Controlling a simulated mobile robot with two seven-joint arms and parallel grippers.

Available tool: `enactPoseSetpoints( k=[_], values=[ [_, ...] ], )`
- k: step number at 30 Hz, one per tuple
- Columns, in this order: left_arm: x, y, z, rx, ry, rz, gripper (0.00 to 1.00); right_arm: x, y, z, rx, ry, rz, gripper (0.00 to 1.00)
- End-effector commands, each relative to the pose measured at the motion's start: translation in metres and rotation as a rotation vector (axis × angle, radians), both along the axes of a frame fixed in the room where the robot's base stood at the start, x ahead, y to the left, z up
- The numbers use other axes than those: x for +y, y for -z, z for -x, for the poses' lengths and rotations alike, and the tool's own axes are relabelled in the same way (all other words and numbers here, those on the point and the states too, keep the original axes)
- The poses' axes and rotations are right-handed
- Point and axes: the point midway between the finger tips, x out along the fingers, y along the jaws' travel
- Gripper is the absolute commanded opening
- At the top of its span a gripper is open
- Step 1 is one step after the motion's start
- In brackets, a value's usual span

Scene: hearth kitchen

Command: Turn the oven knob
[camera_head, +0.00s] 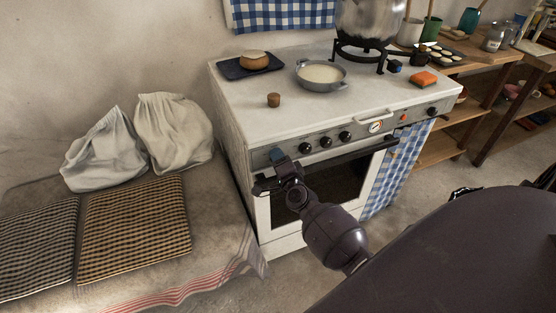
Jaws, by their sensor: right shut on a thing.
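The white oven (232,183) stands against the wall, with a grey control panel (390,122) along its front. Several black knobs show on the panel, among them one black knob (305,148) just right of my gripper. My right gripper (278,162) is at the left end of the panel, at the front of the oven. It is shut on an oven knob there, which the gripper mostly hides, so I cannot tell how far the knob is turned. My left gripper is not in view.
The oven door handle (365,150) runs below the panel, close to my gripper. A pan (321,76), a bread board (236,70) and a large pot (368,17) stand on top. A cloth-covered bench (215,235) with cushions is at left. Wooden shelves (440,150) are at right.

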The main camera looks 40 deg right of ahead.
Motion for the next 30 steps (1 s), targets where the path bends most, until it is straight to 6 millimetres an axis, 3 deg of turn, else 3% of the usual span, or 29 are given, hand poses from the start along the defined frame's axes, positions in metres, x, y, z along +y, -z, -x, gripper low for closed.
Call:
enactPoseSetpoints(
  k=[13,14,18,30],
  values=[
    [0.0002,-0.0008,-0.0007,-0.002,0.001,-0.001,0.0,-0.0001,-0.0001,0.0,-0.003,0.001,-0.012,0.17],
    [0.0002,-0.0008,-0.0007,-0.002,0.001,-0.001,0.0,-0.0001,-0.0001,0.0,-0.003,0.001,-0.012,0.46],
    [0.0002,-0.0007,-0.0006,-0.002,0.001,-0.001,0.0,-0.0001,-0.0001,0.0,-0.003,0.001,-0.011,0.67],
    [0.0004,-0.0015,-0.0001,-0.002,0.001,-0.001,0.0,0.0016,0.0001,0.007,-0.001,0.0,-0.009,0.67]
  ],
)
